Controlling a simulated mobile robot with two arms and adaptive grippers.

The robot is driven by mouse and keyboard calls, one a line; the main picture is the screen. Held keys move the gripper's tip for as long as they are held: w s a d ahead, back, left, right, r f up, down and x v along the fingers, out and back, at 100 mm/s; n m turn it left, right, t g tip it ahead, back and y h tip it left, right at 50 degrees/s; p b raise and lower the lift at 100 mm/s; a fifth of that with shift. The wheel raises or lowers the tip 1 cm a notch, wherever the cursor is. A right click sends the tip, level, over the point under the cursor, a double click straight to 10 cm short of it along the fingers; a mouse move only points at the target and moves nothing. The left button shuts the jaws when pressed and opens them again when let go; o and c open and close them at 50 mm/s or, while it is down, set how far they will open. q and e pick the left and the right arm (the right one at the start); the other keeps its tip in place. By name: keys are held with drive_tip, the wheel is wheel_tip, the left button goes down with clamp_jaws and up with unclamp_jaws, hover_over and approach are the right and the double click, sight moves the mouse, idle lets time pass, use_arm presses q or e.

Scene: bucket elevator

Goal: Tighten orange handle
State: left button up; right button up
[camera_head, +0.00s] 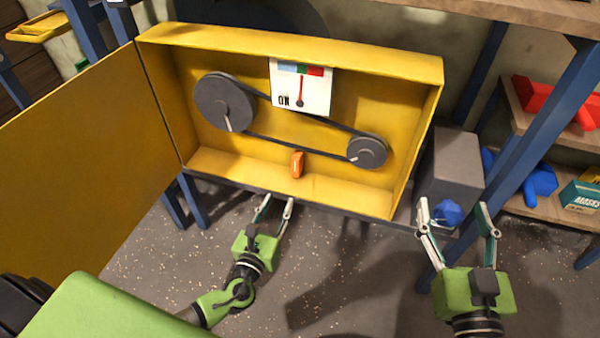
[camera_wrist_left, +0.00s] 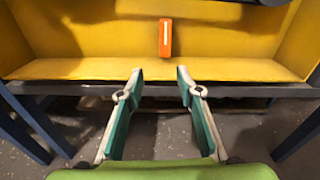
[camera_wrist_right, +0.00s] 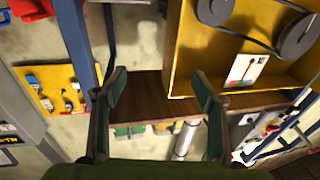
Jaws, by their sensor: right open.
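The orange handle (camera_head: 297,165) sits low in the yellow box (camera_head: 290,38), between the two belt pulleys. It also shows upright in the left wrist view (camera_wrist_left: 165,38), ahead of my fingers. My left gripper (camera_head: 274,203) is open and empty, just below and in front of the box's lower edge, apart from the handle. Its fingers also show in the left wrist view (camera_wrist_left: 160,76). My right gripper (camera_head: 458,208) is open and empty, to the right of the box near a grey block. The right wrist view shows its spread fingers (camera_wrist_right: 160,85).
The large pulley (camera_head: 224,103) and small pulley (camera_head: 368,151) are joined by a belt. The box door (camera_head: 88,150) stands open at left. A blue post (camera_head: 520,150) and shelf stand at right.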

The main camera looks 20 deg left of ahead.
sight(295, 170)
use_arm(q)
drive_tip(key=shift+m+t, duration=0.3)
drive_tip(key=shift+m, duration=0.2)
drive_tip(key=w, duration=0.2)
drive_tip(key=w+r+b, duration=0.1)
drive_tip(key=w, duration=0.5)
drive_tip(key=shift+w+d+r, duration=0.15)
drive_tip(key=shift+d+r, duration=0.05)
drive_tip(key=shift+d, duration=0.05)
drive_tip(key=w+b, duration=0.1)
drive_tip(key=w, duration=0.5)
drive_tip(key=shift+a, duration=0.1)
use_arm(e)
drive_tip(key=s+r+t+y, duration=0.1)
drive_tip(key=s+r+t, duration=0.1)
drive_tip(key=r, duration=0.4)
drive_tip(key=s+r+t+y, duration=0.1)
drive_tip(key=s+r+t, duration=0.2)
drive_tip(key=r+t, duration=0.2)
wheel_tip(295, 170, up, 2)
drive_tip(key=shift+r, duration=0.1)
use_arm(q)
clamp_jaws()
